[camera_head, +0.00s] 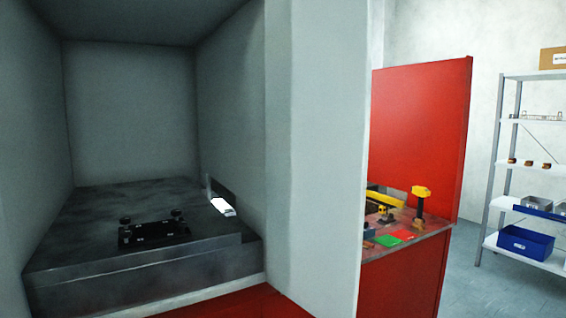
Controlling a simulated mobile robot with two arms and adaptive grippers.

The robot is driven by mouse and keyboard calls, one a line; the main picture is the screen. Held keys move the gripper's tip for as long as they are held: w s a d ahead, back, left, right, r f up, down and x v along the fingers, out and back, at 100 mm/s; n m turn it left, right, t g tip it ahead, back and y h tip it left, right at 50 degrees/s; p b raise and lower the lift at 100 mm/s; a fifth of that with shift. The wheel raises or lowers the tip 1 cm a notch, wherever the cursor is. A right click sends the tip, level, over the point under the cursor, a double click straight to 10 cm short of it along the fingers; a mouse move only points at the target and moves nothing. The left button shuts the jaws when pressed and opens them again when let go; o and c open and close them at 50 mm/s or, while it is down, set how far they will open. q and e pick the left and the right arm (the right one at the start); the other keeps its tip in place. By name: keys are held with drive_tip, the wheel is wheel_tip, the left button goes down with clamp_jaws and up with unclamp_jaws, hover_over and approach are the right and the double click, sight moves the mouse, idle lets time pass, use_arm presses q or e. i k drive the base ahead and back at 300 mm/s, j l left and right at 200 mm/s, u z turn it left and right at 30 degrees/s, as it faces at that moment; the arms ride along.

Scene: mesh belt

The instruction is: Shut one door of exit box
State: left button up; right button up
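A grey box-like enclosure (130,110) fills the left of the view, its front open towards me; it may be the exit box. Inside it is a dark, low platform (75,245) with a black plate with knobs (153,235) on top. A small white piece (222,207) lies at the platform's right side. A pale grey upright panel (315,150) stands at the right of the opening; I cannot tell whether it is a door or a fixed wall. Neither of my grippers is in view.
To the right, beyond the pale panel, stands a red bench with a tall red back panel (422,135). Yellow and black tools (420,200) lie on its top. A metal shelf (525,115) with a blue bin (525,242) stands at the far right. Grey floor (465,275) shows between them.

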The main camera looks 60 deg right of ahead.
sight(318, 54)
drive_tip(key=l, duration=3.8)
drive_tip(key=k+z, duration=0.05)
